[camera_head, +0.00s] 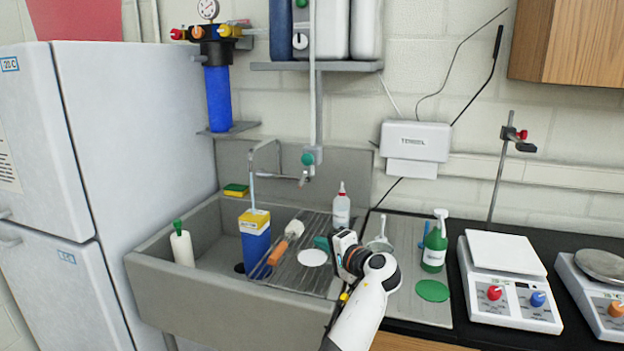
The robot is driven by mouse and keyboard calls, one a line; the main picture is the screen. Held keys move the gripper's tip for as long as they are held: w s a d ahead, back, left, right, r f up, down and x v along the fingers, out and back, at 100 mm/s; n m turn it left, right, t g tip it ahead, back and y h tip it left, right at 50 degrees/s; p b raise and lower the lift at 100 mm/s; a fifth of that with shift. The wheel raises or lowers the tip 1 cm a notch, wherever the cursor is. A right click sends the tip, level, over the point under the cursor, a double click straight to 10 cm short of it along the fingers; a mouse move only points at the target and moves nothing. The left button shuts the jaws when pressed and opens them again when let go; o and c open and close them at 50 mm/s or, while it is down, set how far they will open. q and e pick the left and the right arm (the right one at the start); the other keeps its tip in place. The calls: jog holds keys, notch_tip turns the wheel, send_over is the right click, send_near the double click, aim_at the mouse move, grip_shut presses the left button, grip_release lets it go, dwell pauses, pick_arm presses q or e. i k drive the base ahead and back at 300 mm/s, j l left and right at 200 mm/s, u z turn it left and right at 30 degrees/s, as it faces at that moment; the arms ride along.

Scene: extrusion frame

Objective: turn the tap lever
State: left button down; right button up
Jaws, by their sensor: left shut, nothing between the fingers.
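The tap (265,147) stands at the back of the grey sink (235,308), its thin metal spout arching to the left. A green round knob (308,158) sits on the upright pipe, with a small metal lever (304,177) below it. A thin pale-blue streak, apparently water, hangs from the spout down to a blue and yellow carton (255,235) in the sink.
A ribbed rack (318,225) holds a brush (292,232) and a white disc (312,257). A squeeze bottle (341,208) stands behind my gripper. A green spray bottle (435,245) and scales (505,280) stand right. A fridge (140,130) bounds the left.

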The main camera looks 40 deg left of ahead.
aim_at(306, 170)
jog(key=i+j, duration=0.95)
jog(key=j, duration=0.15)
